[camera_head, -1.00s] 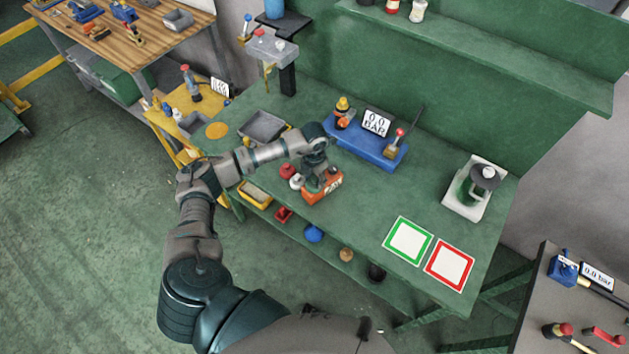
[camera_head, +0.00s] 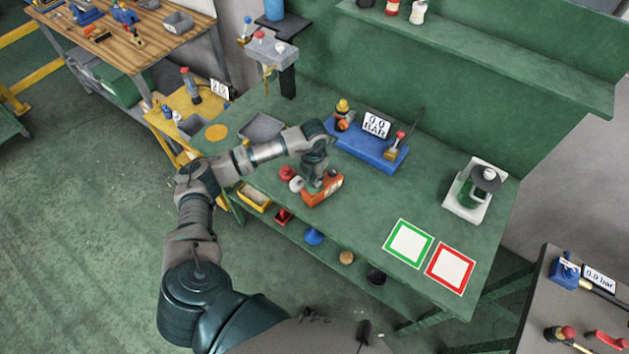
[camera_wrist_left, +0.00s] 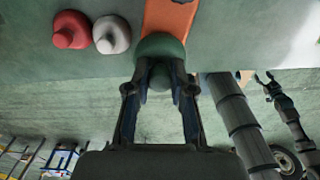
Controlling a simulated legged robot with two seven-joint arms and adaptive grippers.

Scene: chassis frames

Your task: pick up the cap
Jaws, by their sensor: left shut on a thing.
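The cap is a rounded green piece (camera_wrist_left: 160,47) at the end of the orange block (camera_wrist_left: 170,18) in the left wrist view. My left gripper (camera_wrist_left: 163,68) is shut on it, with one dark finger on each side. In the head view the left gripper (camera_head: 315,174) points down over the orange block (camera_head: 322,192), which sits on the green bench (camera_head: 365,207). There the fingers mostly hide the cap. I cannot tell if the cap is clear of the block.
A red cap (camera_head: 286,173) and a white cap (camera_head: 296,184) stand close left of the block. A blue gauge fixture (camera_head: 370,148) is behind it. Green-framed (camera_head: 408,244) and red-framed (camera_head: 450,268) squares lie clear at the right, before a white-based device (camera_head: 473,190).

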